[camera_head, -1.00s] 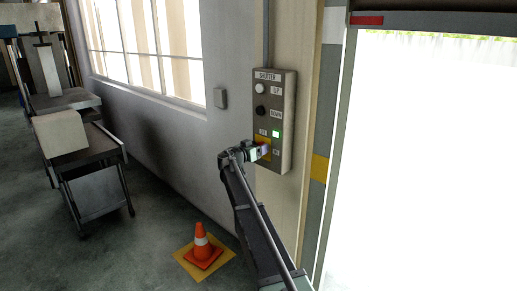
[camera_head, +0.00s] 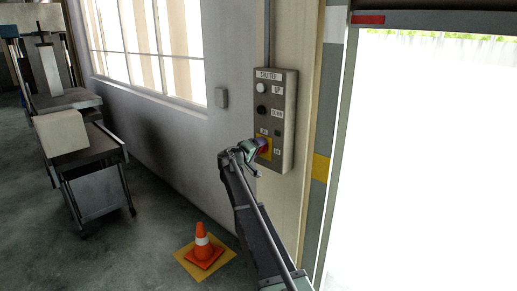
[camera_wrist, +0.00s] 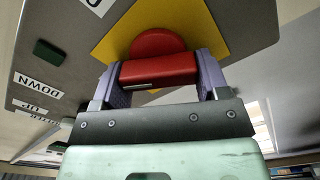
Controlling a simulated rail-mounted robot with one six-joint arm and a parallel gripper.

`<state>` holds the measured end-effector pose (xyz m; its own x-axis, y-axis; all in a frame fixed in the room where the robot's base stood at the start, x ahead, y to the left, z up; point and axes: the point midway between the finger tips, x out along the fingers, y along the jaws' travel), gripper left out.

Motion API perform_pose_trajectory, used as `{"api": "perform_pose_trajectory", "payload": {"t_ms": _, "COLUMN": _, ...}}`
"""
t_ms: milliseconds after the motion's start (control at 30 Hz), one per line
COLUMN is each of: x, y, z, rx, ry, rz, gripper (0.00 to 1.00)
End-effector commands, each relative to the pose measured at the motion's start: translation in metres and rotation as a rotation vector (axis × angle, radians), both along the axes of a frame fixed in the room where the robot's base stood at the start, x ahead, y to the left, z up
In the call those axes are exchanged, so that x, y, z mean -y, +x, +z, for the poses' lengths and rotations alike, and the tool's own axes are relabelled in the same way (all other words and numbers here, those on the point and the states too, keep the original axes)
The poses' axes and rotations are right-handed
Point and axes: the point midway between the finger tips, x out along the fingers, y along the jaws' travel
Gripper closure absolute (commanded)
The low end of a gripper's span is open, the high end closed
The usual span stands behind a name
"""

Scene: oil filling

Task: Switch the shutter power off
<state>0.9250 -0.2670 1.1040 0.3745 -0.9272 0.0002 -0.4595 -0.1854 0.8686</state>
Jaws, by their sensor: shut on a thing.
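The grey shutter control box (camera_head: 288,125) is mounted on the wall beside the doorway. Low on it is a red rotary knob (camera_wrist: 158,66) on a yellow plate (camera_wrist: 114,46). My gripper (camera_head: 261,149) is at the knob; in the wrist view its two purple fingers (camera_wrist: 160,72) are shut on either side of the knob's red bar. The indicator lamp (camera_head: 277,133) above the knob is dark, and it shows as a dark green block in the wrist view (camera_wrist: 48,53). The white UP button (camera_head: 263,88) and black DOWN button (camera_head: 261,110) are higher up.
An orange cone (camera_head: 203,248) stands on the floor at the wall's foot, left of my arm. A metal cart (camera_head: 95,185) with a pale box (camera_head: 61,132) stands at the left. The bright doorway (camera_head: 425,160) is open at the right.

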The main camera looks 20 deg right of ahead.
Motion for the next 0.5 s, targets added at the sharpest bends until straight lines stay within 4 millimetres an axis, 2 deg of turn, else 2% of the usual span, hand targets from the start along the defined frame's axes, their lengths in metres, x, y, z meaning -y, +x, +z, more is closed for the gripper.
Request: {"api": "perform_pose_trajectory", "payload": {"t_ms": 500, "x": -0.0007, "y": 0.0004, "z": -0.004, "rx": -0.383, "ry": -0.153, "rz": -0.001, "gripper": 0.56}}
